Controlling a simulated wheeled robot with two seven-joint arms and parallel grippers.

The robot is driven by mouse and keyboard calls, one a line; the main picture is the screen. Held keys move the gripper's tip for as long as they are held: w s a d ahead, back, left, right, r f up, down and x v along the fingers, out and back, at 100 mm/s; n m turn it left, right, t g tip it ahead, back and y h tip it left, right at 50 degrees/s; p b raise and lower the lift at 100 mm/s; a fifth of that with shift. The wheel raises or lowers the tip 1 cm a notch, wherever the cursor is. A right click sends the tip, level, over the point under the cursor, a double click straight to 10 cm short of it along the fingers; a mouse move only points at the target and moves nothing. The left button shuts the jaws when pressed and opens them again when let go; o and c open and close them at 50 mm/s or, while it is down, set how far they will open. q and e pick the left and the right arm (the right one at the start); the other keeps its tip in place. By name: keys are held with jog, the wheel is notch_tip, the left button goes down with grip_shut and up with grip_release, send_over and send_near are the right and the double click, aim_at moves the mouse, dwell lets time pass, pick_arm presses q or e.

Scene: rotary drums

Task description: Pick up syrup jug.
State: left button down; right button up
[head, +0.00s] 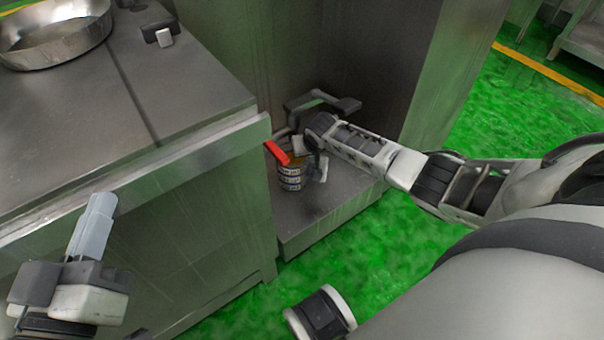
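The syrup jug (290,178) is a small brownish container with pale label bands and a red part (276,152) at its top. It stands on the low metal ledge beside the counter. My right gripper (309,156) is at the jug's upper right side, with pale fingers close to it. The arm and the jug hide part of the grip, so I cannot tell whether it touches or holds the jug. My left gripper (97,208) is over the counter's front side at the lower left, away from the jug. Its fingers look together, with nothing between them.
A metal counter (190,85) fills the left, with a round steel pan (55,45) at its far corner. The low ledge (335,200) lies between the counter's side and a tall metal panel (335,45). The green floor (480,120) is open at right.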

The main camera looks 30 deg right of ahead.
jog(key=c, duration=0.7)
grip_shut()
jog(key=shift+s+d+f, duration=0.1)
dwell(0.6)
